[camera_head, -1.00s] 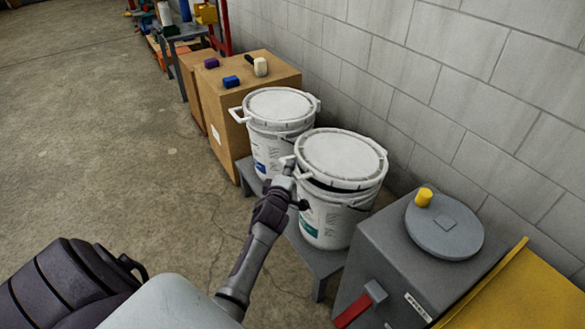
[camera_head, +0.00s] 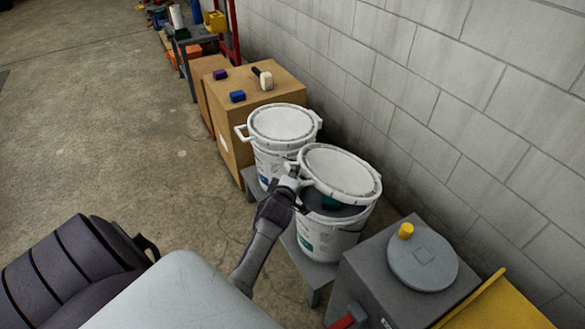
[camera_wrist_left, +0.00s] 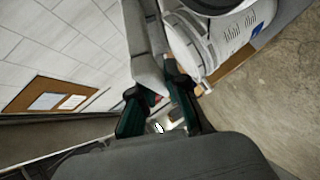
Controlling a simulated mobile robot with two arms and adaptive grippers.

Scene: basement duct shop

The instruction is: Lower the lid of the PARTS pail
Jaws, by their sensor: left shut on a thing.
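The nearer white pail (camera_head: 332,236) stands on a low grey bench, with a green label on its side. Its round white lid (camera_head: 340,172) is tilted up off the rim, leaving a gap at the near side. A dark green thing shows inside through the gap. My left gripper (camera_head: 293,174) is shut on the lid's left edge tab. In the left wrist view my left gripper (camera_wrist_left: 158,97) has its dark green fingers around a pale part of the lid (camera_wrist_left: 148,75). The pail lettering is too small to read. My right gripper is not in view.
A second white pail (camera_head: 272,163) with its lid on stands just behind. A cardboard box (camera_head: 280,88) is beyond it. A grey cabinet (camera_head: 365,285) with a round grey disc (camera_head: 422,260) stands in front right.

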